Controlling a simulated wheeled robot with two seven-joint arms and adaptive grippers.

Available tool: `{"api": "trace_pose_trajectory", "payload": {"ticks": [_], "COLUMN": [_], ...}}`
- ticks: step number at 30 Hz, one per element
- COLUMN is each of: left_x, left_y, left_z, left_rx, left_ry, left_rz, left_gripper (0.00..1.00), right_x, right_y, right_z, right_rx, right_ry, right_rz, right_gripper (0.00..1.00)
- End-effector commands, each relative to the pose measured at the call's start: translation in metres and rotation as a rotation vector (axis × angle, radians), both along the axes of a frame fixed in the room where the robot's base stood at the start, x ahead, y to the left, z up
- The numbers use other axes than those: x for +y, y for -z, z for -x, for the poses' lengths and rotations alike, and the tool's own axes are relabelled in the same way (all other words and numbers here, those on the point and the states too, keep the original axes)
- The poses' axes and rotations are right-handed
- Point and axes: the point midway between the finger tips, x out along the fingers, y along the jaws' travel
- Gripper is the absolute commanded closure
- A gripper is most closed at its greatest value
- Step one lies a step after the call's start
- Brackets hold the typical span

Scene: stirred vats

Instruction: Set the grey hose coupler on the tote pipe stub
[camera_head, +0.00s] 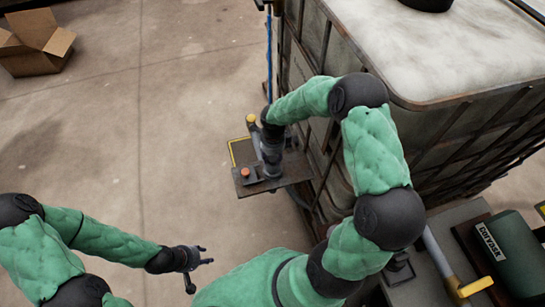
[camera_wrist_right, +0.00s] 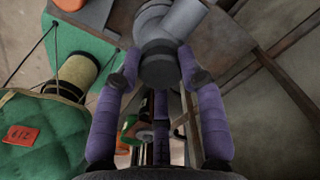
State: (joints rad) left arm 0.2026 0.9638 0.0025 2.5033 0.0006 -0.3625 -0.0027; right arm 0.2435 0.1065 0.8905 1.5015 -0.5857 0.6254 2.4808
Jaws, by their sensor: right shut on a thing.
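In the right wrist view, the purple fingers of my right gripper (camera_wrist_right: 160,72) are closed around the dark grey hose coupler (camera_wrist_right: 160,74). The coupler's round end faces the camera. A lighter grey pipe piece (camera_wrist_right: 183,18), likely the tote pipe stub, lies directly beyond it. I cannot tell whether the two are joined or only in line. In the head view, my right gripper (camera_head: 270,150) is over the small dark shelf beside the tote (camera_head: 335,65) and hides much of the pipework. My left gripper (camera_head: 190,266) is open and empty over the floor at lower left.
The shelf (camera_head: 247,189) carries a small box with an orange button (camera_head: 245,172). A yellow piece (camera_head: 251,119) stands near my right gripper. A green motor-like unit (camera_head: 515,250) is at lower right. A cardboard box (camera_head: 35,45) lies at upper left. The floor between is clear.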

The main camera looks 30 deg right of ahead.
Motion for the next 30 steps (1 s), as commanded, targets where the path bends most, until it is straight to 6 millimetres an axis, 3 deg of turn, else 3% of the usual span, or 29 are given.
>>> {"api": "trace_pose_trajectory", "payload": {"ticks": [30], "left_x": [-0.0001], "left_y": [0.0058], "left_z": [0.0000], "left_rx": [0.000], "left_ry": [0.000], "left_rz": [0.000], "left_gripper": [0.60], "right_x": [-0.0003], "right_y": [-0.0004], "right_z": [0.0003], "right_rx": [0.001], "right_ry": [-0.001], "right_rz": [0.001], "right_gripper": [1.00]}}
